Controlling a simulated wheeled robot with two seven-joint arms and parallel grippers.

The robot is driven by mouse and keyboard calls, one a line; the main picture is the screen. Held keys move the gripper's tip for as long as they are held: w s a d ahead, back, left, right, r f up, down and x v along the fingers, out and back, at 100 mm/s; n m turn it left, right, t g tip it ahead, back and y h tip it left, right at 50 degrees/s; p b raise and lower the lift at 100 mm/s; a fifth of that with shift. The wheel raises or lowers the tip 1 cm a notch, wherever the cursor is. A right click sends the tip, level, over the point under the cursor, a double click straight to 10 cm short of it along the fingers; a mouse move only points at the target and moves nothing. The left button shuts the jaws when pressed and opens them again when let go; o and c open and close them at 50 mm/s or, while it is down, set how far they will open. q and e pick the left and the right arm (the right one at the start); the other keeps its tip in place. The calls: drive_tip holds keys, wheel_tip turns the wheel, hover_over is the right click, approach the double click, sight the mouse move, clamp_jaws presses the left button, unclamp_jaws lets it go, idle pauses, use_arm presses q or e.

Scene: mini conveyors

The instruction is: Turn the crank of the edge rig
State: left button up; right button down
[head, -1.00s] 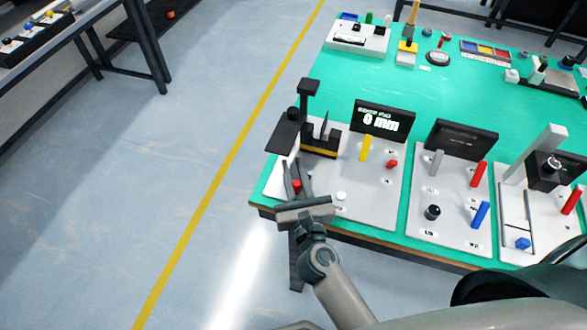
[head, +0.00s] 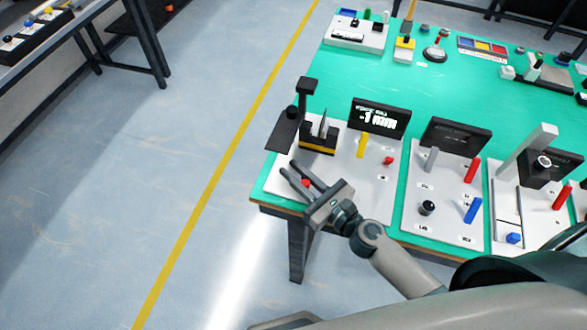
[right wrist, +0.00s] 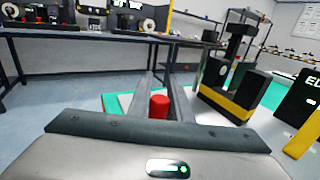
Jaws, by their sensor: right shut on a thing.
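The edge rig is the leftmost white panel (head: 375,198) at the table's near left corner. It carries a black-and-yellow device (head: 318,140), a dark display (head: 381,118) with white text too small to read surely, a yellow lever (head: 362,146) and a small red knob (head: 388,160). My right gripper (head: 294,168) reaches over the panel's left edge, shut on the red crank knob (head: 305,183). In the right wrist view the crank knob (right wrist: 159,106) stands between the two fingers. The crank arm is hidden. My left gripper is not in view.
Another panel (head: 450,215) with grey, red and blue levers stands just to the right, and one with a tall grey post (head: 527,150) beyond it. Open floor lies to the left.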

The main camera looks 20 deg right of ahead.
drive_tip(key=shift+s+d+n+g+y, duration=0.1)
drive_tip(key=shift+s+n+g+y, duration=0.05)
drive_tip(key=shift+n+g+y, duration=0.55)
drive_tip(key=c, duration=1.6)
unclamp_jaws()
drive_tip(key=shift+s, duration=0.1)
